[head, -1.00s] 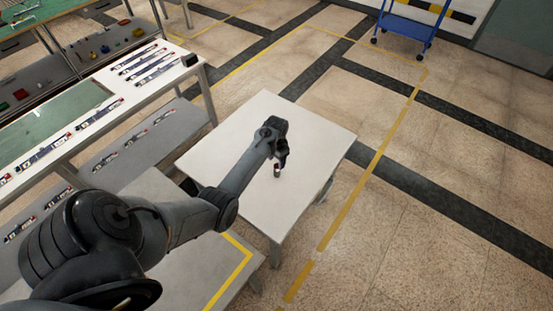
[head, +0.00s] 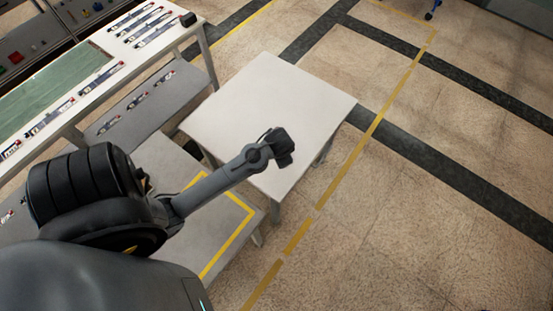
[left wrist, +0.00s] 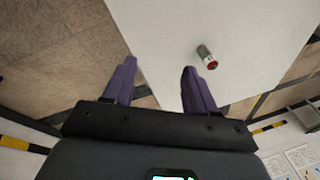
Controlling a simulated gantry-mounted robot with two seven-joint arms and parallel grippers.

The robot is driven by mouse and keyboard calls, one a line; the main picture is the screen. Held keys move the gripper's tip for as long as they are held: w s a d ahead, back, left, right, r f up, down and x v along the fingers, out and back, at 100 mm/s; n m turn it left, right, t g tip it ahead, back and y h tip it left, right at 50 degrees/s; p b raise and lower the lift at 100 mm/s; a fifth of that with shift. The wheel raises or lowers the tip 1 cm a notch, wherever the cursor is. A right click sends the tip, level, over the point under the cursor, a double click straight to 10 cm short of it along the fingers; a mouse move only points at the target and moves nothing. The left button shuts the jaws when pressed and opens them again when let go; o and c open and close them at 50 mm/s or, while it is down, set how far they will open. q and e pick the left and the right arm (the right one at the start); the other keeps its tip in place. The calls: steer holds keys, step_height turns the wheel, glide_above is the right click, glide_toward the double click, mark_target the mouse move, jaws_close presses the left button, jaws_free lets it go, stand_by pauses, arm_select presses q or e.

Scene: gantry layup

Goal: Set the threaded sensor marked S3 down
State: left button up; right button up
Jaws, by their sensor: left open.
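The threaded sensor (left wrist: 207,57), a small silvery cylinder with a red end, is on the white table (left wrist: 170,25) in the left wrist view. I cannot read a mark on it, nor tell for sure whether it stands or lies. My left gripper (left wrist: 158,67) is open and empty, its two purple fingers apart. The sensor is just beyond the tip of the right-hand finger in that view, outside the gap. In the head view the left gripper (head: 286,160) is over the near right part of the white table (head: 260,85), and the sensor does not show. My right gripper is not in view.
A long workbench (head: 190,43) with several slim parts and a green mat (head: 60,92) stands at the left, with a grey lower shelf. A grey surface with a yellow line (head: 235,240) is nearer. The rest of the white table is bare.

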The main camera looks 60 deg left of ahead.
arm_select(q)
steer(key=s+d+r+h, duration=0.1)
steer(key=s+d+r, duration=0.3)
steer(key=d, duration=0.4)
steer(key=s+d+r+m+t+h, duration=0.1)
steer(key=s+d+r, duration=0.4)
steer(key=s+d, duration=0.2)
steer(key=shift+d+r+t+h, duration=0.15)
steer(key=shift+d+t+h, duration=0.2)
steer(key=shift+d, duration=0.25)
